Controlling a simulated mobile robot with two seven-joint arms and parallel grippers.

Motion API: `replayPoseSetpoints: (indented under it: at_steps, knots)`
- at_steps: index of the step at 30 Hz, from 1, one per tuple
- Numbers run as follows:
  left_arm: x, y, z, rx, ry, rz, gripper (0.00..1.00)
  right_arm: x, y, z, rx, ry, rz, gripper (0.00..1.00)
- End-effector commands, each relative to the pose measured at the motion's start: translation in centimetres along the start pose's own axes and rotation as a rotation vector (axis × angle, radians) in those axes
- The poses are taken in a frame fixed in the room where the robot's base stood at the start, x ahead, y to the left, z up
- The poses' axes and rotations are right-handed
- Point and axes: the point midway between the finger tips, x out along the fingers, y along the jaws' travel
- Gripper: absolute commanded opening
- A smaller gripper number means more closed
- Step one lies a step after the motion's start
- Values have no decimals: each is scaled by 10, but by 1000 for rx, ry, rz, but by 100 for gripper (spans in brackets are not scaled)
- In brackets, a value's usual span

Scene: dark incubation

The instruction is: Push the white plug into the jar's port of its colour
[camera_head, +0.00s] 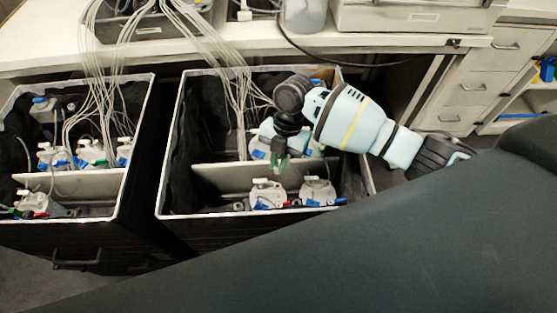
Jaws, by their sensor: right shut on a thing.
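My right arm reaches in from the right over the middle drawer. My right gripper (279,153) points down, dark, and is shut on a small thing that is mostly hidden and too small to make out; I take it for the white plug. The gripper is just in front of a white jar (259,146) with a blue label, which it partly covers. Two more white-capped jars, a left one (267,194) and a right one (318,191), stand in the front compartment, with red and blue bits at their bases. The jars' ports are too small to tell apart. My left gripper is not in view.
The middle drawer (250,213) has pale rims and a divider (222,177). A left drawer (62,222) holds several similar jars. Thin clear tubes (237,88) hang from the bench (247,40) into both drawers. A large dark surface fills the lower right.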

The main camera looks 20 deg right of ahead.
Motion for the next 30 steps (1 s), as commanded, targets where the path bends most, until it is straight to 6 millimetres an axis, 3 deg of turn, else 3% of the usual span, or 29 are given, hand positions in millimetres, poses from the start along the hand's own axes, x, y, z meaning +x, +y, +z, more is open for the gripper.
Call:
replayPoseSetpoints:
  at_steps: [8, 25, 30]
  knots:
    - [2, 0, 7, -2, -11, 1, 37, 7, -1, 2, 3, 1, 0, 0]
    - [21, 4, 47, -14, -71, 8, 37, 59, -3, 21, 4, 2, -2, 0]
    - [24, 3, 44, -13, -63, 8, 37, 60, -2, 23, 3, -2, 2, 0]
